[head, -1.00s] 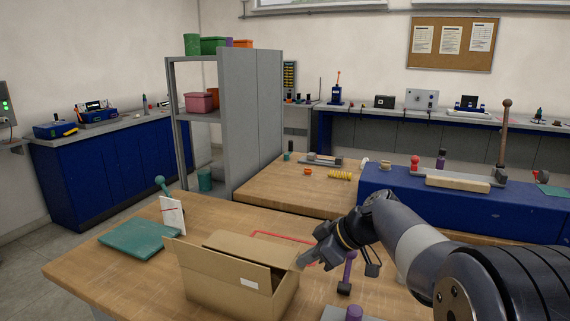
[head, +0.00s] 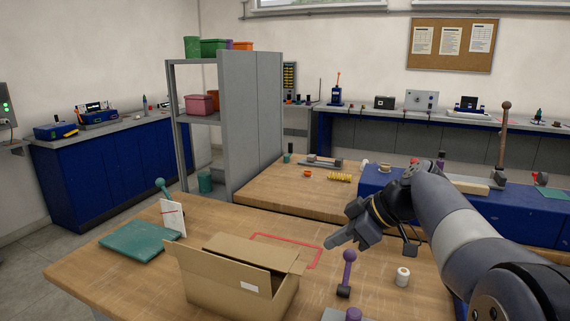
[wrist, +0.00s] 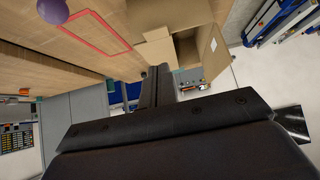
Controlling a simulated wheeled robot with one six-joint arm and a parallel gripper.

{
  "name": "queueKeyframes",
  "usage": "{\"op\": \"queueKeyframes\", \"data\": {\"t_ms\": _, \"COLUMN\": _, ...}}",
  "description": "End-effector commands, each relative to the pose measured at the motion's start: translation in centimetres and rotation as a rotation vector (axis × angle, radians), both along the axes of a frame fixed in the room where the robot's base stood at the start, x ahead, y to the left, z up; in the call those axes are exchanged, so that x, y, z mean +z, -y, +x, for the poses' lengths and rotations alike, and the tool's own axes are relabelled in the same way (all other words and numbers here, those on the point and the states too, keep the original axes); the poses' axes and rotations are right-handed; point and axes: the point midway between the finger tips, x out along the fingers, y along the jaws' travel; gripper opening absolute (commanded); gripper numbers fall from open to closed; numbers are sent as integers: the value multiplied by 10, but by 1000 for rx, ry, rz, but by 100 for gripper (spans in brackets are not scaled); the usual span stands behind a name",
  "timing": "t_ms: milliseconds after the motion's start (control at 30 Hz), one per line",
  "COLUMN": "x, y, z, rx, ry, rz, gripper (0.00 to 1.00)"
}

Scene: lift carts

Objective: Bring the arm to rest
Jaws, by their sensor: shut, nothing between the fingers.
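My gripper (head: 338,240) is shut and empty. In the head view it hangs in the air above the wooden table, to the right of the open cardboard box (head: 215,281) and pointing left. My arm reaches in from the lower right. In the wrist view the dark gripper body (wrist: 165,125) fills the lower middle, with its fingers (wrist: 157,85) together. The cardboard box (wrist: 153,47) shows beyond the fingers there.
A purple-knobbed lever (head: 348,268) and a white cylinder (head: 402,277) stand on the table (head: 130,283) below my arm. A red outline (head: 320,254) lies behind the box. A teal plate (head: 135,240) lies at left. A blue bench (head: 378,182) stands behind my arm.

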Motion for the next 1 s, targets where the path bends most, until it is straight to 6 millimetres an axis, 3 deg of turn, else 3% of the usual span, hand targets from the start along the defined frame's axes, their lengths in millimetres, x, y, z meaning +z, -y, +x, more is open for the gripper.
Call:
{"op": "queueKeyframes", "data": {"t_ms": 400, "x": -61, "y": -58, "z": 24, "rx": 4, "ry": -3, "rz": 1, "gripper": 0}}
{"op": "queueKeyframes", "data": {"t_ms": 467, "x": -78, "y": -56, "z": 24, "rx": 0, "ry": -3, "rz": 0, "gripper": 0}}
{"op": "queueKeyframes", "data": {"t_ms": 567, "x": -69, "y": -55, "z": 25, "rx": 1, "ry": -23, "rz": 9, "gripper": 0}}
{"op": "queueKeyframes", "data": {"t_ms": 1000, "x": -62, "y": -52, "z": 30, "rx": 0, "ry": -148, "rz": 60, "gripper": 0}}
